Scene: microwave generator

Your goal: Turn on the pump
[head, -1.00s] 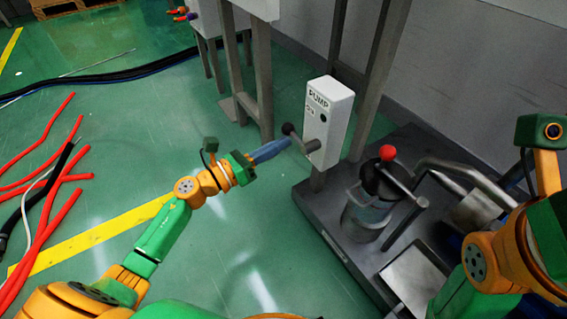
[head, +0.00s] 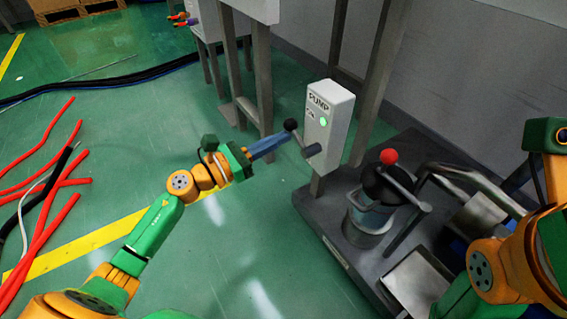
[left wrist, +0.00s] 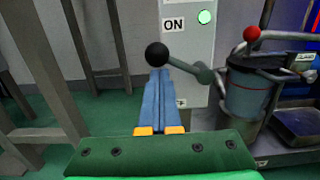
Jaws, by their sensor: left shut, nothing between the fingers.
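The white pump box (head: 333,110) stands on a post and is marked PUMP and ON. Its round light (head: 324,122) is lit green, and it also glows in the left wrist view (left wrist: 204,17). A lever with a black ball knob (head: 290,125) sticks out from the front of the box. In the left wrist view the knob (left wrist: 157,54) is up and to the left of the lever's pivot. My left gripper (head: 286,138) is shut and empty, its blue fingers just below the knob; I cannot tell whether they touch it. My right gripper is out of view.
A dark platform (head: 325,225) at right carries a metal canister (head: 366,222) with a red-knobbed lid and bent pipes. Metal posts stand behind the box. Red hoses (head: 60,190) lie on the green floor at left. The middle floor is clear.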

